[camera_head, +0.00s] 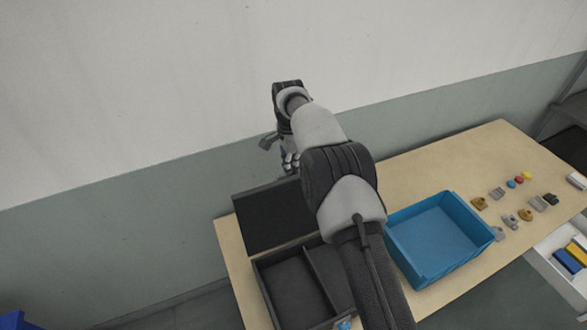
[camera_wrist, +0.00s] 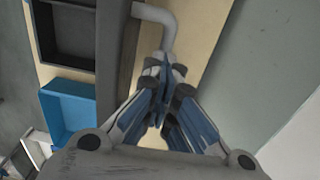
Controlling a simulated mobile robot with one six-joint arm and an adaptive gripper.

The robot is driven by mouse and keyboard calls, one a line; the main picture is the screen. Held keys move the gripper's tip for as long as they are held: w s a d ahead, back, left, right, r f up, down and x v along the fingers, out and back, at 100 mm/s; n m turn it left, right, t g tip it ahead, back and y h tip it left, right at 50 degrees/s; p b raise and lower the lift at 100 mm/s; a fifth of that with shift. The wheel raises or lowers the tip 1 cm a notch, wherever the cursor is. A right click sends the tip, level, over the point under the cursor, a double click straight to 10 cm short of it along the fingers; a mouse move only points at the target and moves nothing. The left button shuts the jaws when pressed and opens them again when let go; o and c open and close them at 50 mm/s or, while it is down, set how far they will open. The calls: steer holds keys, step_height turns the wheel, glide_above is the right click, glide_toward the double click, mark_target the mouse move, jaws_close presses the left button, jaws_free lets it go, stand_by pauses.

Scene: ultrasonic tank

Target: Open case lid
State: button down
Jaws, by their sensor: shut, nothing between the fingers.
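The dark case (camera_head: 262,283) stands on the table with its open tray facing up, and its inside also shows at the upper left of the wrist view (camera_wrist: 66,57). Its black lid (camera_head: 262,217) stands raised at the back edge, and shows as a grey strip in the wrist view (camera_wrist: 115,60). A bent grey bar (camera_wrist: 165,22) sticks out from beside the lid towards my fingers. My gripper (camera_wrist: 163,68) is shut and empty, its tips close to the bar's end; contact is unclear. In the head view my gripper (camera_head: 289,160) is above the lid, partly hidden by my arm.
A blue bin (camera_head: 440,273) stands right of the case and shows in the wrist view (camera_wrist: 68,112). Several small parts (camera_head: 511,221) lie at the table's right. A white tray (camera_head: 545,252) stands at the right edge. The wall rises behind the table (camera_head: 430,170).

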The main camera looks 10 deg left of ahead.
steer(key=f, duration=0.2)
steer(key=shift+s+d+f, duration=0.1)
steer(key=shift+s+f, duration=0.15)
steer(key=shift+f, duration=0.15)
steer(key=shift+w, duration=0.1)
steer(key=c, duration=2.3)
jaws_free()
steer(key=shift+g, duration=0.3)
steer(key=o, duration=0.4)
steer(key=shift+o, duration=1.2)
steer(key=shift+w+f, duration=0.1)
steer(key=shift+w, duration=0.15)
steer(key=shift+r, duration=0.25)
steer(key=shift+s, duration=0.2)
